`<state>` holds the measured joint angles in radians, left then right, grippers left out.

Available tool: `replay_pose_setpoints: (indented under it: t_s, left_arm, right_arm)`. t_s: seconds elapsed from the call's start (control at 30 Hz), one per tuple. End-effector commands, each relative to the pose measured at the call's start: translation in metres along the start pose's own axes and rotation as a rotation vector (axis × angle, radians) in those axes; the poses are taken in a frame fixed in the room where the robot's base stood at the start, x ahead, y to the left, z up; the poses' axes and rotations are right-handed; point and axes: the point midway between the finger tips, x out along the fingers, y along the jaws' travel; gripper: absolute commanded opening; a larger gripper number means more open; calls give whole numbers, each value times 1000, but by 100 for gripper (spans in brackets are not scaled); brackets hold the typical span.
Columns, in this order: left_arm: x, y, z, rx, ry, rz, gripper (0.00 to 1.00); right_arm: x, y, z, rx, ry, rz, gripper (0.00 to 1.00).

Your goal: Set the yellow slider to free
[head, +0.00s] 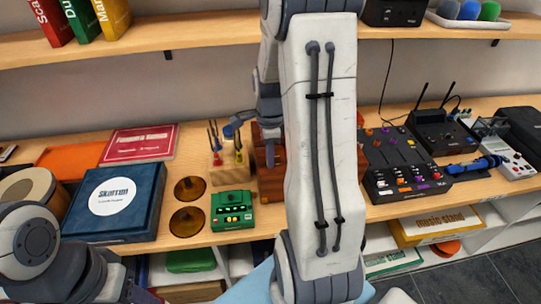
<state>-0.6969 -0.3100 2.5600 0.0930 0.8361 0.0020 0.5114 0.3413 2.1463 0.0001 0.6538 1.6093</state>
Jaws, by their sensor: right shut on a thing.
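My right arm crosses the middle of the head view and folds back down behind its own white link. My right gripper (270,153) points down at the brown wooden unit (269,184). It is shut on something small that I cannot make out. Much of the wooden unit is hidden behind my arm. I cannot pick out the yellow slider for certain; it may be hidden there. Only part of my left arm shows at the lower left, and its fingertips are not in view.
A green device (232,210) stands left of the wooden unit, with a wooden tool block (228,166) behind it. Brown discs (188,219) and a dark blue box (114,202) lie further left. A black mixer (400,165) stands right of my arm.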

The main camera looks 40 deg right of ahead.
Motion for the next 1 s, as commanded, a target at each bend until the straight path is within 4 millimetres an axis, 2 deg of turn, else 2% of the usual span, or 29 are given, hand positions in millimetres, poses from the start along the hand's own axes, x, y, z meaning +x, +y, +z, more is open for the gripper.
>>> replay_pose_setpoints:
  t_s: [0.17, 0.43, 0.73, 0.77, 0.8, 0.83, 1.0]
  left_arm:
    - [-1, 0, 0, 0, 0, 0, 50]
    - [-9, 1, 0, 0, 0, 0, 50]
    - [-8, 1, 0, 0, 0, 0, 50]
    - [-8, 1, 0, 0, 0, 0, 50]
    - [-8, 1, 0, -1, 0, 0, 50]
    - [-8, 1, 0, 0, 0, 0, 50]
    - [-8, 1, 0, 0, 0, 0, 50]
  right_arm:
    - [-1, -1, 0, 0, 0, 2, 0]
    - [-1, -33, 0, 0, 0, 0, 0]
    - [-1, -36, 0, 0, 0, -6, 0]
    - [-1, -36, 0, 0, 0, -6, 30]
    - [-1, -36, 0, 0, 0, -6, 45]
    - [-1, -36, 0, 0, 0, -6, 50]
    - [0, -35, 0, 0, 0, -3, 50]
